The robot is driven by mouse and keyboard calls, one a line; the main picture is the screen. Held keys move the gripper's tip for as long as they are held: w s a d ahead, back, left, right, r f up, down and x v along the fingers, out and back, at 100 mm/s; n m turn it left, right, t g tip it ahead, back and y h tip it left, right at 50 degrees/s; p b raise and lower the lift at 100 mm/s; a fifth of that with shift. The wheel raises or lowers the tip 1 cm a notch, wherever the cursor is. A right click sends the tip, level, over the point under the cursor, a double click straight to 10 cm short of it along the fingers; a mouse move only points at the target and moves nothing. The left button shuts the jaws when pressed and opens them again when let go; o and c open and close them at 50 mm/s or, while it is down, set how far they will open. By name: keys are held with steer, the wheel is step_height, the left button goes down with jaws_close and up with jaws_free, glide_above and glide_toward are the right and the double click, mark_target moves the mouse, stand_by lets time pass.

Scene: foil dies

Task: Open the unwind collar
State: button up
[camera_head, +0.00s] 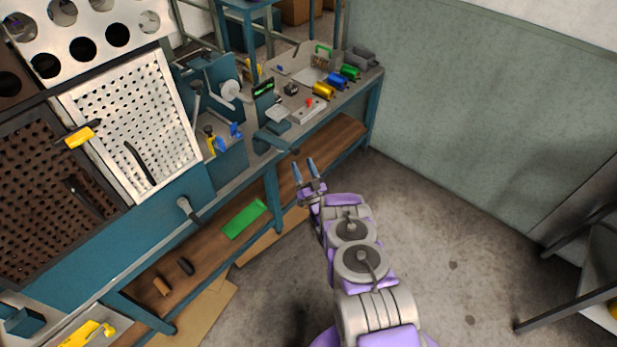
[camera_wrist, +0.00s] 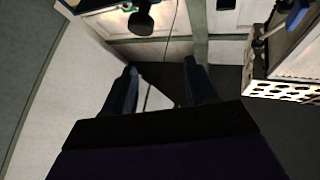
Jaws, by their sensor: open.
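A teal bench machine (camera_head: 213,88) stands at the left end of the far worktop, with a pale round disc (camera_head: 231,91) on its side. I cannot tell for certain which part is the unwind collar; the disc may belong to it. My gripper (camera_head: 303,164) is in front of the bench, open and empty, with its two blue fingers apart. It is well clear of the machine and touches nothing. In the wrist view my gripper (camera_wrist: 160,68) also shows open, with a dark round knob (camera_wrist: 142,21) beyond the fingers.
Green, blue and yellow rolls (camera_head: 337,79) lie at the back of the worktop. Perforated panels (camera_head: 135,120) stand at left. A dark-ended handle (camera_head: 188,209) juts from the bench front. A green sheet (camera_head: 244,219) lies on the wooden lower shelf. Open floor (camera_head: 440,230) lies at right.

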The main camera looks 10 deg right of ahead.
steer(key=shift+b+v, duration=0.5)
steer(key=shift+v, duration=2.2)
steer(key=shift+d, duration=0.1)
steer(key=shift+c, duration=0.5)
